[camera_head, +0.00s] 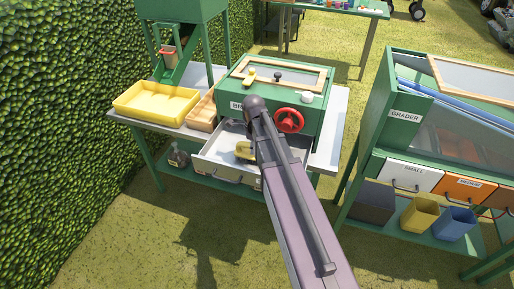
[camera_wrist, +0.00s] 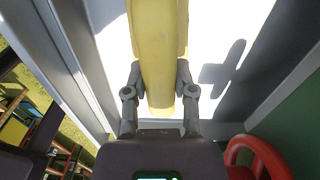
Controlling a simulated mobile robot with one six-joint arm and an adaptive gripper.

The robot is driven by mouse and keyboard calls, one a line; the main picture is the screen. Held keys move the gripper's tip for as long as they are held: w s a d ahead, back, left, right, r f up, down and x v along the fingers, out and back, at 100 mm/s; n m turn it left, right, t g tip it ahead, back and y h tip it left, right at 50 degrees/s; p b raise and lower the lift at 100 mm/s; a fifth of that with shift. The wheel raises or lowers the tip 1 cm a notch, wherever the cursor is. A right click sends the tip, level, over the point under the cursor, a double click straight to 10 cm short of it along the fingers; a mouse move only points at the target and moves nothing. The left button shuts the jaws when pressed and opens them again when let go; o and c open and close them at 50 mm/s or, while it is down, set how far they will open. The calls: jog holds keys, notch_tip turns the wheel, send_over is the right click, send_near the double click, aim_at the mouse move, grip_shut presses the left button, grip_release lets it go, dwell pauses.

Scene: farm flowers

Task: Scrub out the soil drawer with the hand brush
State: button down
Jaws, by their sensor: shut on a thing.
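The soil drawer (camera_head: 222,172) is pulled out from the front of the green machine. It is a shallow grey metal box. My gripper (camera_wrist: 160,85) is shut on a yellow object that looks like the hand brush (camera_wrist: 158,45), with one finger on each side of it. In the head view the yellow brush (camera_head: 244,149) is inside the drawer outline, partly behind my arm. In the wrist view the pale drawer floor (camera_wrist: 225,35) lies beneath the brush. The bristles are hidden, so I cannot tell whether they touch the floor. Any soil is too unclear to make out.
A red handwheel (camera_head: 289,120) is on the machine front, close to my arm; it also shows in the wrist view (camera_wrist: 262,155). A yellow tray (camera_head: 156,104) and a wooden box (camera_head: 203,112) stand left. The grader (camera_head: 404,116) stands right, with grass between.

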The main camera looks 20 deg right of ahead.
aim_at(242, 144)
jog(key=shift+w+a, duration=0.45)
jog(key=shift+a, duration=0.2)
jog(key=shift+w+a, duration=0.95)
jog(key=shift+a, duration=0.25)
jog(key=shift+r+p, duration=3.05)
jog(key=shift+p, duration=0.05)
jog(key=shift+r+p, duration=1.5)
